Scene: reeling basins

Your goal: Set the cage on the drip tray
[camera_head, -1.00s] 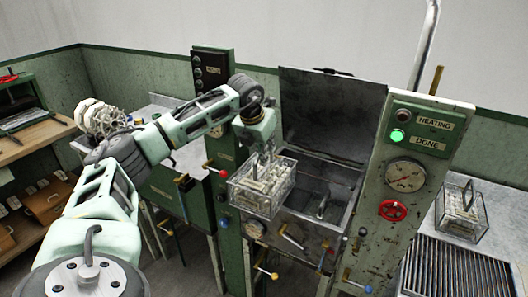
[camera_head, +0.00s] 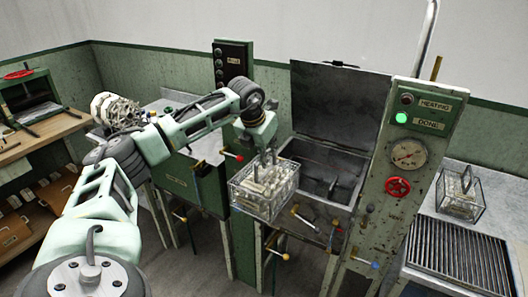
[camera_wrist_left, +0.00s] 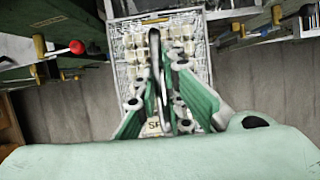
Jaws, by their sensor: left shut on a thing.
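My left gripper (camera_head: 266,154) is shut on the handle of a clear wire-framed cage (camera_head: 263,200) holding pale pieces. The cage hangs upright in the air in front of the open basin (camera_head: 325,175). The slatted drip tray (camera_head: 460,258) lies on the metal counter at the lower right, apart from the cage. A second, similar cage (camera_head: 459,200) stands on the counter behind the tray. My right gripper is not in view.
A green control post (camera_head: 408,180) with a gauge, red valve wheel and lit green lamp stands between basin and drip tray. The basin's lid (camera_head: 340,105) is raised. Levers with coloured knobs stick out in front. A wooden shelf (camera_head: 35,150) is at left.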

